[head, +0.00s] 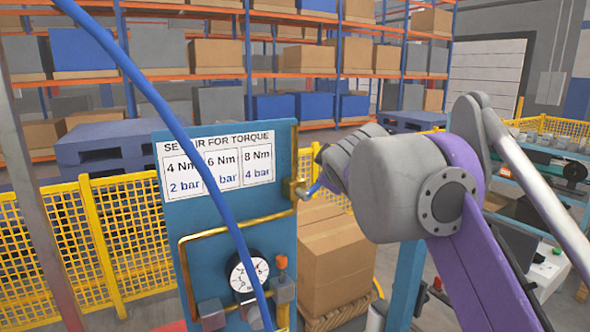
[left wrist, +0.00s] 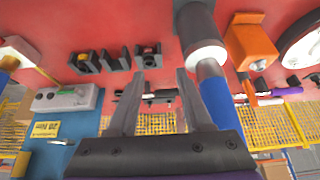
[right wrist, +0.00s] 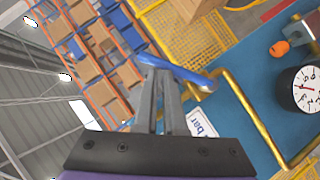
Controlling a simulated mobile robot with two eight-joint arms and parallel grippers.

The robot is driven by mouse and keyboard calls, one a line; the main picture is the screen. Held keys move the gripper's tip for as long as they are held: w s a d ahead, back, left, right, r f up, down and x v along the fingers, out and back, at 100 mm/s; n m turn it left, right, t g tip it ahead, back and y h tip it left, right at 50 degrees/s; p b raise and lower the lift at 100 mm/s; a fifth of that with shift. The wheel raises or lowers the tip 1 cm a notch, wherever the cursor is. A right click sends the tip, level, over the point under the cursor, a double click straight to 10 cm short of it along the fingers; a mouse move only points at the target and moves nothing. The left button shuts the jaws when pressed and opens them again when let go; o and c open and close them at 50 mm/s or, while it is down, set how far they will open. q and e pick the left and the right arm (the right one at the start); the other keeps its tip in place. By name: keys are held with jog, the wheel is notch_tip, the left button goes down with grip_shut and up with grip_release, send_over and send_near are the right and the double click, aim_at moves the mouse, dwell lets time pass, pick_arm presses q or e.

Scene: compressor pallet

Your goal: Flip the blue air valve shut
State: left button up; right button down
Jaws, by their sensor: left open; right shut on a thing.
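The blue air valve has a brass body (head: 296,190) at the right edge of the blue panel (head: 232,205) in the head view. Its blue lever (head: 315,188) sticks out to the right, partly hidden by my right gripper (head: 324,160). In the right wrist view the lever (right wrist: 190,75) crosses the fingertips of my right gripper (right wrist: 160,72), which is shut on it. My left gripper (left wrist: 161,76) is open and empty in the left wrist view, in front of a red board with tools. It is not visible in the head view.
A pressure gauge (head: 248,272), an orange knob (head: 281,262) and a brass pipe (head: 182,270) are on the panel. A blue hose (head: 190,130) hangs across the head view. Yellow mesh fencing (head: 120,240) and cardboard boxes (head: 335,255) stand behind.

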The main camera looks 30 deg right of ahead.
pick_arm(q)
jog(key=shift+w+d+r+p, duration=0.3)
jog(key=shift+r+p, duration=0.05)
jog(key=shift+r, duration=0.25)
pick_arm(e)
jog(key=shift+d+f, duration=1.3)
jog(key=shift+f, duration=0.25)
